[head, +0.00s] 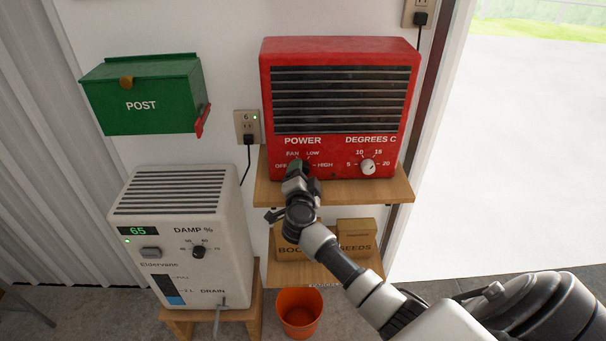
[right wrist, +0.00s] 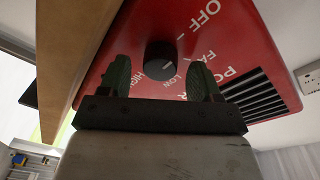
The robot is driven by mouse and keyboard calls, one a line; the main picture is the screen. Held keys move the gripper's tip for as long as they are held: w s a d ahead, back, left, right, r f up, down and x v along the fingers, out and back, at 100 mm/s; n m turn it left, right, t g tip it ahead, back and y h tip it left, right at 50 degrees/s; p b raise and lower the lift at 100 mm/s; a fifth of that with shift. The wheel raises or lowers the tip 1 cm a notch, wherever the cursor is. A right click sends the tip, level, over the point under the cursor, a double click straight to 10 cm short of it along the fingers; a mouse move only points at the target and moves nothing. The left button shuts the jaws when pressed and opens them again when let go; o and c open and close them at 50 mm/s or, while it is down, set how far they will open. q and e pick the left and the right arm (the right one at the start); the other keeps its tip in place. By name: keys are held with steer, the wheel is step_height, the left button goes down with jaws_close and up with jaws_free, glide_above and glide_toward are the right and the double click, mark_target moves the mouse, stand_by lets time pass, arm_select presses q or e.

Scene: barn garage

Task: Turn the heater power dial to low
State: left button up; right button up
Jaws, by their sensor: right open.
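The red heater (head: 340,95) stands on a wooden shelf. Its power dial, marked OFF, FAN, LOW and HIGH, is mostly hidden behind my right gripper (head: 298,172) in the head view. In the right wrist view the black power dial (right wrist: 160,52) shows between the two spread fingers of my right gripper (right wrist: 158,80), with visible gaps on both sides. The fingers are open and point at the heater's red face. A small pale mark shows on the dial; I cannot tell exactly which setting it points to. My left gripper is not in view.
A white degrees dial (head: 368,167) sits right of the power dial. The wooden shelf (head: 390,190) juts out below the heater. A dehumidifier (head: 190,240) stands at left, a green post box (head: 145,100) above it, an orange bucket (head: 299,315) below. Boxes stand on the lower shelf.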

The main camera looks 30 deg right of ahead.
steer(key=shift+c, duration=0.5)
steer(key=c, duration=0.8)
steer(key=shift+c, duration=0.2)
